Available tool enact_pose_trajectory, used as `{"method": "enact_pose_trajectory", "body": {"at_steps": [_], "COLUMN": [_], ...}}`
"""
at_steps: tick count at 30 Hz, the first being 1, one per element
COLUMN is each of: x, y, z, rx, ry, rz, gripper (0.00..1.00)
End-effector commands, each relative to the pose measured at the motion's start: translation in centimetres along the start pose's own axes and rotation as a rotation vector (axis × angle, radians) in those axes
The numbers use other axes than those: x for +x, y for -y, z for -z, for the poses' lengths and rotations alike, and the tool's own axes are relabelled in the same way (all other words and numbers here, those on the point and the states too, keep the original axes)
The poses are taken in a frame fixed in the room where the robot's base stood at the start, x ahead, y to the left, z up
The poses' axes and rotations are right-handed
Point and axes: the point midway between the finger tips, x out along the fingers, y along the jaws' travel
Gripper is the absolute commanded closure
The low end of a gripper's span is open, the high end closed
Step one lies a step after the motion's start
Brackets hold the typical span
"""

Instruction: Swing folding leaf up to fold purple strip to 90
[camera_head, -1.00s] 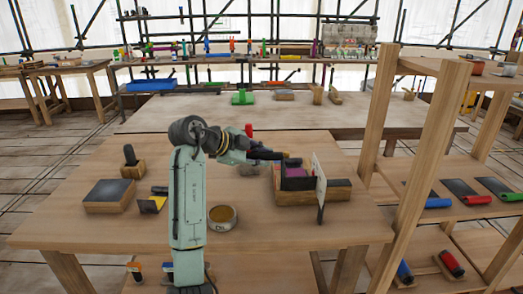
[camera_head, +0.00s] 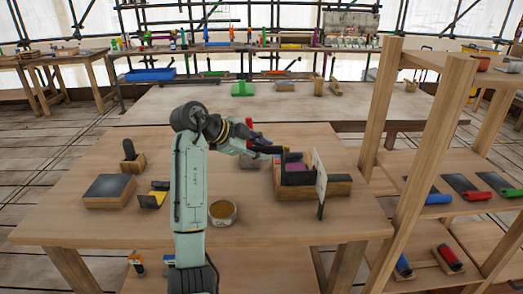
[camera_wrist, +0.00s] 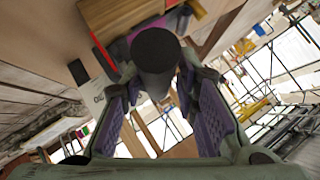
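The folding device stands on the front table, its wooden base (camera_head: 330,189) low and its dark leaf (camera_head: 299,178) on top. A white upright plate (camera_head: 320,180) is at its right end. The purple strip (camera_head: 292,157) shows behind the dark leaf, partly hidden; its exact bend cannot be read. My gripper (camera_head: 268,149) is at the device's left side, by a dark handle. In the wrist view, a thick dark cylindrical handle (camera_wrist: 155,55) lies between the tips of my gripper (camera_wrist: 157,90), close to both fingers. Whether the fingers press on it is unclear.
A round tin (camera_head: 223,213) sits left of the device. A dark flat block (camera_head: 109,190) and small tools stand at the table's left. A wooden shelf (camera_head: 440,150) rises at the right. The table's front left is clear.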

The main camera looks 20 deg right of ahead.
Motion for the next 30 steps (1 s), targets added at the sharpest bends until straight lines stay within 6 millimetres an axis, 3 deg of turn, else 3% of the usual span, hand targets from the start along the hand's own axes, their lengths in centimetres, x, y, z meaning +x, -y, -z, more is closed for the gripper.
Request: {"method": "enact_pose_trajectory", "body": {"at_steps": [5, 17, 30], "x": [0.1, -0.7, -9.2], "y": [-0.1, -0.1, -0.1], "z": [-0.1, -0.2, -0.1], "rx": [-0.002, -0.003, -0.002], "ry": [0.001, 0.002, 0.002], "rz": [-0.004, -0.004, -0.003], "gripper": [0.59, 0.59, 0.59]}}
